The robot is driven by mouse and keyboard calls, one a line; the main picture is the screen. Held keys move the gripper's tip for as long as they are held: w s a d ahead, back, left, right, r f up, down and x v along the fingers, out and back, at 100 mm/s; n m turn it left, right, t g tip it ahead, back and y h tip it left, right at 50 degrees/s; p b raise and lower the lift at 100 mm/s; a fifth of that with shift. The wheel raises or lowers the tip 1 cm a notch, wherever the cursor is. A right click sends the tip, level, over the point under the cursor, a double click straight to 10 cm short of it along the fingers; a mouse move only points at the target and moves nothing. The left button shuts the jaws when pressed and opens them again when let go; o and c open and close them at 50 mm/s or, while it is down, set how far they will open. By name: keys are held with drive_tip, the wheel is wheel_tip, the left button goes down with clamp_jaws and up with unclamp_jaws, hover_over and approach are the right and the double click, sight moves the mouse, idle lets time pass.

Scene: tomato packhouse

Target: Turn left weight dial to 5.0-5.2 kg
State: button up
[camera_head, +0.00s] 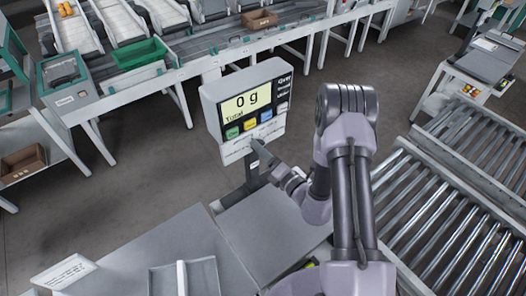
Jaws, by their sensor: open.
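A grey weighing indicator (212,103) stands on a post in the middle of the view. Its yellow-green screen (247,103) reads "0 g" with "Total" below, above a row of green, yellow and blue keys. My gripper (260,152) is in front of the indicator's lower edge, small and seen from behind. I cannot tell whether it touches the indicator. Its jaws are open and I see nothing held in them. I cannot make out a left weight dial or any kg scale; the gripper and arm may cover part of the panel.
A flat grey platform (262,228) lies below the indicator. Roller conveyors (440,230) fill the right side. Behind, a sorting line carries a green crate (139,53) and a brown box (260,19). A white sign (64,271) lies lower left. Grey floor is open left of the indicator.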

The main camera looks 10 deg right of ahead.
drive_tip(key=p+v, duration=0.1)
drive_tip(key=v, duration=1.6)
drive_tip(key=shift+s, duration=0.2)
drive_tip(key=shift+d, duration=0.1)
drive_tip(key=a+r+n+g+y+b, duration=0.1)
drive_tip(key=a+r+n+g+y, duration=0.4)
drive_tip(key=a+r+n+y, duration=0.3)
drive_tip(key=s+a+r+n+g+h+b, duration=0.1)
drive_tip(key=s+a+r+n+g, duration=0.1)
drive_tip(key=s+a+n+g, duration=0.5)
drive_tip(key=s+a+r+n+g+b, duration=0.1)
drive_tip(key=s+r+n+g, duration=0.2)
drive_tip(key=n, duration=0.7)
drive_tip(key=s+d+r+n+t+h+b, duration=0.2)
drive_tip(key=d+r+n+t+h+b, duration=0.1)
drive_tip(key=n+h, duration=0.8)
wheel_tip(320, 180, up, 3)
drive_tip(key=d+n+t, duration=0.1)
drive_tip(key=d+n, duration=0.1)
drive_tip(key=n, duration=0.1)
drive_tip(key=shift+s+d+h, duration=0.3)
drive_tip(key=shift+d+h, duration=0.05)
drive_tip(key=shift+h, duration=0.05)
